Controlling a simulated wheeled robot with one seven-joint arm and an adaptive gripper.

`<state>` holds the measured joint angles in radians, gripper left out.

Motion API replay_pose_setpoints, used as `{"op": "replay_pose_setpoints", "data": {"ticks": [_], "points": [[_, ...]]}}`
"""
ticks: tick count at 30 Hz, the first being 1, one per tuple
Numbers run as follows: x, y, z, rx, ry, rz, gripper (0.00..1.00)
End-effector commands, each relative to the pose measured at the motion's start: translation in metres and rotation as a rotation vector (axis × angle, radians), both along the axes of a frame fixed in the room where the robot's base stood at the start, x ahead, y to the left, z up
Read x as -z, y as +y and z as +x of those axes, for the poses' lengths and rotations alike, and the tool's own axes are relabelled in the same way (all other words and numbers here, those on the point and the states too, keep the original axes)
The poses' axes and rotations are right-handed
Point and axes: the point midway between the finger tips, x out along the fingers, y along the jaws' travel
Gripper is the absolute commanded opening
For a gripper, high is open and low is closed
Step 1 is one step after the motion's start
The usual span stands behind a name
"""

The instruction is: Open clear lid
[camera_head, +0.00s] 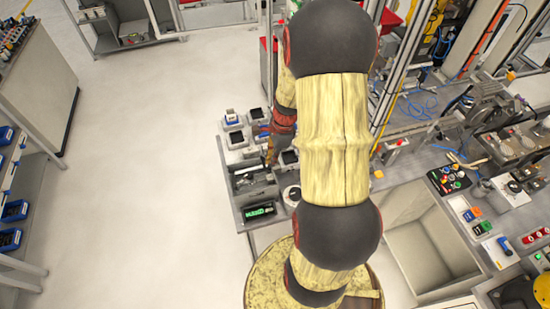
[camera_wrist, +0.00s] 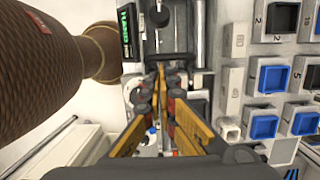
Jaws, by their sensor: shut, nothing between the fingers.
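A grey box-like unit (camera_head: 252,183), likely the one with the clear lid, sits on the bench left of my arm. In the wrist view it appears as a dark recess with a grey frame (camera_wrist: 172,54) ahead of the fingertips. I cannot make out the clear lid itself or whether it is raised. My gripper (camera_head: 271,160) hangs by the unit's right side. In the wrist view its orange fingers (camera_wrist: 160,68) converge at the tips, with nothing between them. Whether the tips touch the frame cannot be told.
A green-lit display (camera_head: 259,210) stands beside the unit. Blue bins (camera_wrist: 270,79) and other small holders lie to the right in the wrist view. A large brown cylindrical part fills the wrist view's left. Open floor (camera_head: 150,150) lies left of the bench.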

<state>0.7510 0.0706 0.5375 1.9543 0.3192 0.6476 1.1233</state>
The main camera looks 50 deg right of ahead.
Motion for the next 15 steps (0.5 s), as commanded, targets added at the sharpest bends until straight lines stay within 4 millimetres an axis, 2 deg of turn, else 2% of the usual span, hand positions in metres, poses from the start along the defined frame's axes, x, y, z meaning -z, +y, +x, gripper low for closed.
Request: {"op": "replay_pose_setpoints", "data": {"ticks": [1,4,15], "points": [[-0.012,0.006,0.003,-0.008,0.017,-0.027,0.0],[-0.021,0.012,0.007,-0.007,0.045,-0.071,0.0],[-0.047,0.038,0.023,-0.003,0.043,-0.065,0.0]]}}
